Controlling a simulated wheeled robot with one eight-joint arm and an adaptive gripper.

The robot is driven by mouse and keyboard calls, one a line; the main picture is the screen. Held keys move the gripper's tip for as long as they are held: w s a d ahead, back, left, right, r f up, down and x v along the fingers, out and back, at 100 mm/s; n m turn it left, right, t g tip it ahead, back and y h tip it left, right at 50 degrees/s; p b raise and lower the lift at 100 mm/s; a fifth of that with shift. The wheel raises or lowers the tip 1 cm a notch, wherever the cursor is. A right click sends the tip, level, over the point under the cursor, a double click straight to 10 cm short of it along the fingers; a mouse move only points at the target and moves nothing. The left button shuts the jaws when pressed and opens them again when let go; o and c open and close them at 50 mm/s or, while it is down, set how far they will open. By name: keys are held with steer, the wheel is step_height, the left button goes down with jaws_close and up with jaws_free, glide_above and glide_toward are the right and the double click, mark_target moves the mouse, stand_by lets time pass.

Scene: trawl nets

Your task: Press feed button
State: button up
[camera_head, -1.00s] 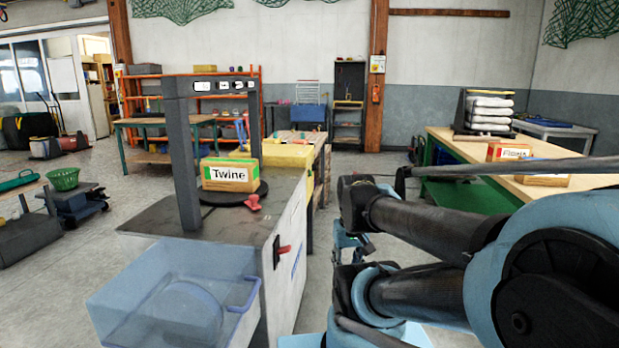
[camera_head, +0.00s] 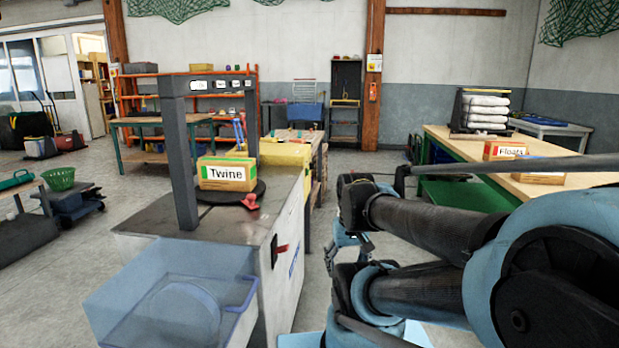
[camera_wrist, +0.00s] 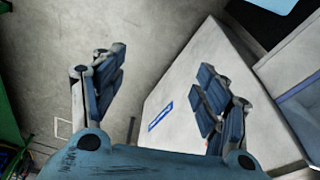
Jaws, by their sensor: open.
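A dark grey machine frame (camera_head: 181,150) stands on a cabinet with a grey top and white side (camera_head: 290,265). My gripper (camera_head: 347,242) hangs low to the right of the cabinet, partly hidden by my arm. In the wrist view my gripper (camera_wrist: 161,85) is open and empty, with the cabinet's white side beyond it.
A Twine box (camera_head: 226,174) sits on a dark round plate (camera_head: 262,188) under the frame. A translucent blue bin (camera_head: 125,305) juts out in front. A wooden-topped bench (camera_head: 455,142) with a Floats box (camera_head: 504,150) stands right. Grey floor is clear between.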

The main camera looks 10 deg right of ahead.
jaws_close()
stand_by(1.2)
